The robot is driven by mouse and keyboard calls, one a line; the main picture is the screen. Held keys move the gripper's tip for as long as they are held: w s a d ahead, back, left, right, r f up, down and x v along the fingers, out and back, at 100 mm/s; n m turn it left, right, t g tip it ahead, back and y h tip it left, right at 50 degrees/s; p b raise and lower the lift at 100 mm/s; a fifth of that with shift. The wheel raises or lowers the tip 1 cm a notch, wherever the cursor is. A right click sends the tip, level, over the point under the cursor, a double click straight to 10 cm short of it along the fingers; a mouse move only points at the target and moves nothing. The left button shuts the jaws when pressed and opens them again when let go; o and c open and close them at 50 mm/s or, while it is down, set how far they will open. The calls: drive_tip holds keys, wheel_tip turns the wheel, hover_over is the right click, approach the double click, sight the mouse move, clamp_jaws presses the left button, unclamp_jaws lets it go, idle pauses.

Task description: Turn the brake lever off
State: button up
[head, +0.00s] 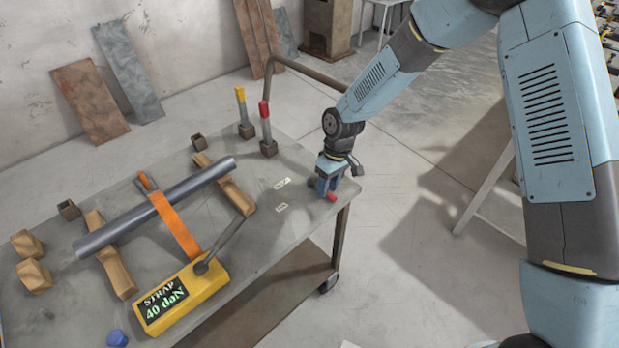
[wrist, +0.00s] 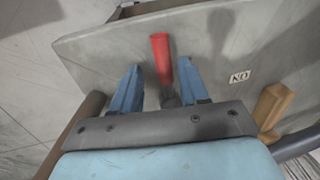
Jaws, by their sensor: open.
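The brake lever (wrist: 160,56) has a red grip on a dark stem. In the wrist view it lies between my two blue fingers, with a gap on each side. In the head view only the red end of the lever (head: 331,196) shows at the table's right corner, just under my gripper (head: 326,186). In the wrist view my gripper (wrist: 160,72) is open. The lever's pivot is mostly hidden by my gripper's body. A small white label (wrist: 240,77), which appears upside down and seems to read ON, is to the right of the lever.
The grey table (head: 120,195) carries a metal pipe (head: 165,205) on wooden blocks under an orange strap. A yellow box (head: 185,297) reads STRAP 40 daN and has a long lever. Red-topped (head: 266,125) and yellow-topped (head: 242,108) posts stand behind. Open floor lies right.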

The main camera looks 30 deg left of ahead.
wheel_tip(320, 180, up, 14)
drive_tip(key=w, duration=0.2)
drive_tip(key=shift+w+d+f, duration=0.25)
drive_tip(key=shift+w+d, duration=0.05)
drive_tip(key=shift+d, duration=0.15)
drive_tip(key=d+r+m+t, duration=0.2)
drive_tip(key=d+r+m, duration=0.1)
drive_tip(key=d+r, duration=0.85)
drive_tip(key=d+r+m+t, duration=0.25)
drive_tip(key=d+r, duration=0.65)
drive_tip(key=d, duration=0.5)
drive_tip(key=s+d+r+m+t, duration=0.1)
drive_tip(key=s+d+r+m, duration=0.2)
drive_tip(key=s+d, duration=0.5)
drive_tip(key=s+d+r+m+t, duration=0.2)
drive_tip(key=s+d+r+m, duration=0.2)
drive_tip(key=s+d, duration=0.5)
drive_tip(key=shift+d+r+m+h, duration=0.35)
drive_tip(key=shift+d+m, duration=0.4)
drive_tip(key=shift+d, duration=0.5)
